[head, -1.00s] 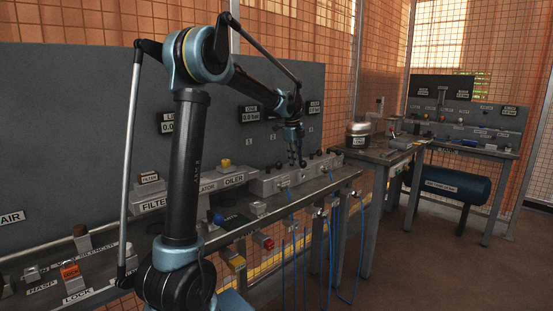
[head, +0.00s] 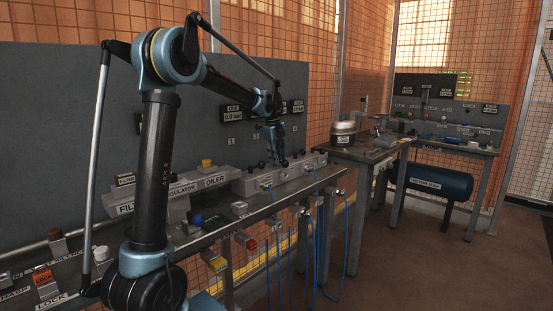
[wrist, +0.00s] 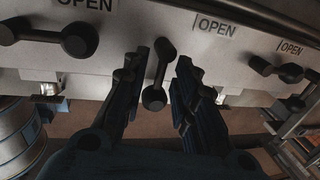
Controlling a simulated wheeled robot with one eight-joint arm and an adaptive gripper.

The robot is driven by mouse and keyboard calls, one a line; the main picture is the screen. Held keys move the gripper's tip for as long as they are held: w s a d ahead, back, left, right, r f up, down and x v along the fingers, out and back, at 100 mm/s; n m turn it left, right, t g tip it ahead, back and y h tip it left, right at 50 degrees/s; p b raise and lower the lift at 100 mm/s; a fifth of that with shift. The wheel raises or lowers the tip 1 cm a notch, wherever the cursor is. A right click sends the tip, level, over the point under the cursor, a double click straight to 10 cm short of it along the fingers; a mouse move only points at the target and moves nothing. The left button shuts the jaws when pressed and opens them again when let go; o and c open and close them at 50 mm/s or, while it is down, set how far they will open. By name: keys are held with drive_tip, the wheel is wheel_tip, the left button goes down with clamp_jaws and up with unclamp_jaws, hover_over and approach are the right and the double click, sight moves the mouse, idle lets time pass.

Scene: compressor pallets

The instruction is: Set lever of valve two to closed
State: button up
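A grey valve manifold (head: 247,187) lies along the bench, with my gripper (head: 277,160) low over it in the head view. In the wrist view the manifold's pale face (wrist: 230,58) carries several black levers. The middle lever (wrist: 158,75) points down the picture, between my gripper's fingers (wrist: 163,70). The fingers are open, one on each side of it, the left one very near; contact cannot be told. The left lever (wrist: 50,34) lies crosswise, and the right lever (wrist: 276,70) is also crosswise, slightly tilted. OPEN labels show above; valve numbers are not readable.
The bench's front edge (head: 265,212) has blue hoses (head: 317,250) hanging below it. An oiler block (head: 215,181) stands left of the manifold. A silver pot (head: 343,132) stands on the table behind. The floor to the right (head: 430,265) is clear.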

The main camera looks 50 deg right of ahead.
drive_tip(key=shift+r, duration=0.1)
wheel_tip(320, 180, up, 12)
drive_tip(key=a, duration=0.2)
drive_tip(key=shift+a+f, duration=0.2)
drive_tip(key=shift+f, duration=0.05)
idle(0.8)
